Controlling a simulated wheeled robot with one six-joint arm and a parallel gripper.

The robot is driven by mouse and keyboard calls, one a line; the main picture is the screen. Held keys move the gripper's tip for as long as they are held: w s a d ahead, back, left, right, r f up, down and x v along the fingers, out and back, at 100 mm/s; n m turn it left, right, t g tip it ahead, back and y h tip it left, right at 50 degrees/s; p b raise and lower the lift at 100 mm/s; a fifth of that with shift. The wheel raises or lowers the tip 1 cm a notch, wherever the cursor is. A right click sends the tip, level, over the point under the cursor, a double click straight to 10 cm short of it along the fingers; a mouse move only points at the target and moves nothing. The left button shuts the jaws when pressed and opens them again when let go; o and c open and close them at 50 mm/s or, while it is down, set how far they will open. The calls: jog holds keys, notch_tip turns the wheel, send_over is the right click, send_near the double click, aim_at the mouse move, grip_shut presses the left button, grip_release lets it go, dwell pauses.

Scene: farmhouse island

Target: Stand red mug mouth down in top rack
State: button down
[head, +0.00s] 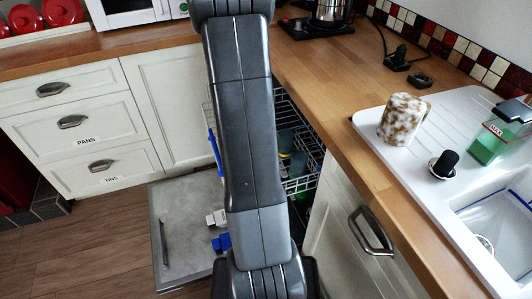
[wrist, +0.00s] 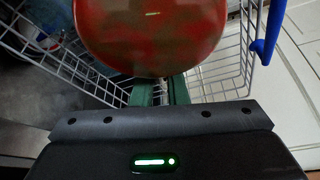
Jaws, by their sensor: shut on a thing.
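The red mug (wrist: 152,35) fills the upper middle of the wrist view, smooth and rounded with darker mottled patches. My gripper (wrist: 160,92) has its green fingers shut on the mug's near side. I cannot tell from this view which way its mouth faces. White wires of the top rack (wrist: 97,75) show around and beyond the mug; I cannot tell whether the mug touches them. In the head view my arm hides the mug and gripper. The top rack (head: 307,128) shows to the right of the arm, inside the open dishwasher under the counter.
Dark teal cups (head: 286,141) stand in the rack. The dishwasher door (head: 180,230) is lowered. A blue rack part (wrist: 264,47) is at the right in the wrist view.

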jog(key=shift+s+a+f+b, duration=0.2)
jog(key=shift+s+f+b, duration=0.1)
jog(key=shift+f+b, duration=0.55)
jog(key=shift+s+a+f+b, duration=0.15)
jog(key=shift+s+f+b, duration=0.1)
jog(key=shift+f+b, duration=0.5)
notch_tip(320, 180, down, 10)
jog(key=b, duration=0.5)
jog(key=shift+r, duration=0.15)
jog(key=shift+b, duration=0.4)
jog(key=c, duration=1.4)
grip_release()
jog(key=shift+c, duration=0.2)
jog(key=shift+r+p, duration=0.25)
jog(key=shift+p, duration=0.1)
jog(key=p+v, duration=0.4)
jog(key=v, duration=0.7)
jog(key=shift+s+r, duration=0.25)
